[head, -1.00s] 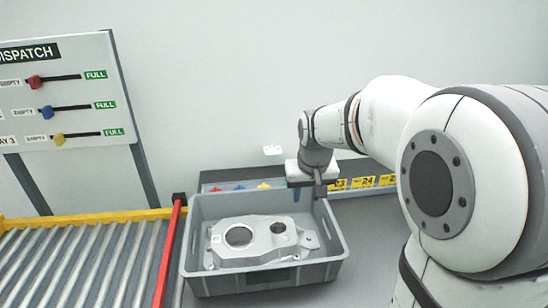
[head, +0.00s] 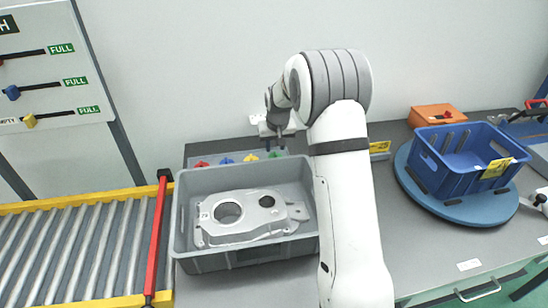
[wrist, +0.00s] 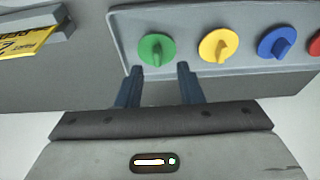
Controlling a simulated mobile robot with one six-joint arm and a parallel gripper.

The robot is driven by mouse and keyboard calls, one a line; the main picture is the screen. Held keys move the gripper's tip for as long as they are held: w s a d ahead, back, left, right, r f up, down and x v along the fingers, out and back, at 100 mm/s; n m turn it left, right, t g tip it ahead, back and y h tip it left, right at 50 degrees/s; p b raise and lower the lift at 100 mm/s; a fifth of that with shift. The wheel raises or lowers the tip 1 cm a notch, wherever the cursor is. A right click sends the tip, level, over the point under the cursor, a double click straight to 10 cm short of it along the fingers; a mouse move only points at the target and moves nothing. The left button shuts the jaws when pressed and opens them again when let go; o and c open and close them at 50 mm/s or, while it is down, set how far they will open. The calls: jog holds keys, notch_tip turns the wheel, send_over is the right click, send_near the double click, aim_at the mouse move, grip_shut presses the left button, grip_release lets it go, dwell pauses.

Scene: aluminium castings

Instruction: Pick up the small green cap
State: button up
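The small green cap (head: 276,152) is at the right end of a row of caps in a shallow grey tray behind the grey crate. In the wrist view the green cap (wrist: 157,49) is round with a raised grip and sits on the tray floor (wrist: 190,17). My gripper (wrist: 160,68) is open and empty. Its two fingers point toward the green cap, one to each side in the picture, apart from it. In the head view my gripper (head: 274,143) hangs over the tray's right end.
Beside the green cap are a yellow cap (wrist: 219,45), a blue cap (wrist: 277,42) and a red cap (wrist: 315,43). The grey crate (head: 245,257) in front holds a metal casting (head: 240,215). A blue crate (head: 440,185) stands at the right; a roller conveyor (head: 80,245) at the left.

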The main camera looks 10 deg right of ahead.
aim_at(275, 153)
jog(key=x, duration=0.4)
jog(key=shift+w+d+p, duration=0.2)
jog(key=shift+p, duration=0.2)
jog(key=shift+c, duration=0.2)
grip_shut()
